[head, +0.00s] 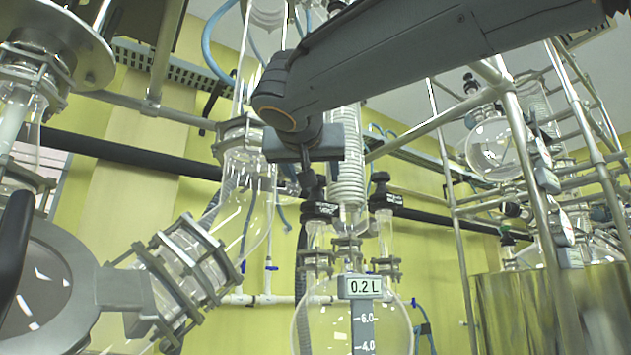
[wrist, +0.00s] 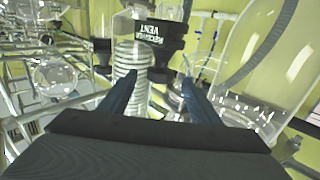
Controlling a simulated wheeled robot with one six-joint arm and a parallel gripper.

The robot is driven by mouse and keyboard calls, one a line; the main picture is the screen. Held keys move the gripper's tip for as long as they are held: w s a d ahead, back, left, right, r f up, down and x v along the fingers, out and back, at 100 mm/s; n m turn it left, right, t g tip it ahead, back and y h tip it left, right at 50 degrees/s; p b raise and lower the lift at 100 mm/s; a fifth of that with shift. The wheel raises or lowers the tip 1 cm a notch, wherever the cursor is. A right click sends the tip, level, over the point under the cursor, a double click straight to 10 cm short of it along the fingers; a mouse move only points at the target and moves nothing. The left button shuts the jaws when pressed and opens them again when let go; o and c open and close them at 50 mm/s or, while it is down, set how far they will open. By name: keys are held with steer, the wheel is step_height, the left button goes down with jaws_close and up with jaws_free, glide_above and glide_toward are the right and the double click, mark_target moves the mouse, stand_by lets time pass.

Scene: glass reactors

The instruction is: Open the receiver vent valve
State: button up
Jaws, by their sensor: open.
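My gripper (head: 310,165) partly hides the valve's top in the head view.
A similar black valve (head: 384,194) stands close by on the right. A glass coil condenser (head: 347,165) rises behind my gripper. A wide glass elbow (head: 246,200) is close on the left. A metal pipe frame (head: 515,130) with flasks stands at the right.

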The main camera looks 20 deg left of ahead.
steer(key=shift+w+a+p, duration=0.2)
steer(key=shift+w+p, duration=0.05)
steer(key=shift+w, duration=0.9)
steer(key=shift+w+a+p, duration=0.2)
steer(key=shift+w+p, duration=0.05)
steer(key=shift+w, duration=0.85)
steer(key=c, duration=1.1)
